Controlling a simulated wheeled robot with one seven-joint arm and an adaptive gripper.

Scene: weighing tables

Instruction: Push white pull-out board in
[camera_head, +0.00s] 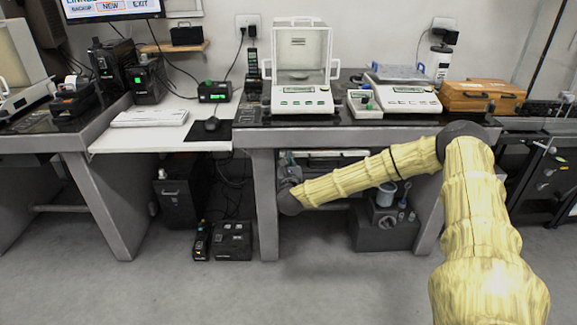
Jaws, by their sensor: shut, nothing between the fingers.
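The white pull-out board (160,139) is at the left, between the two dark-topped tables. It is level, and its front edge sticks out toward me, roughly in line with the table fronts. A white keyboard (150,118) and a dark mouse (212,124) on a black mat lie on the white surface. My gripper (290,174) is small and dim under the middle table, right of that table's left leg and lower than the board. It is shut and empty, apart from the board. Its fingertips are hard to make out.
The middle table's grey leg (264,205) stands between my gripper and the space under the board. A computer case (176,190) and black boxes (233,241) stand on the floor there. A white balance (301,70) stands above. The front floor is clear.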

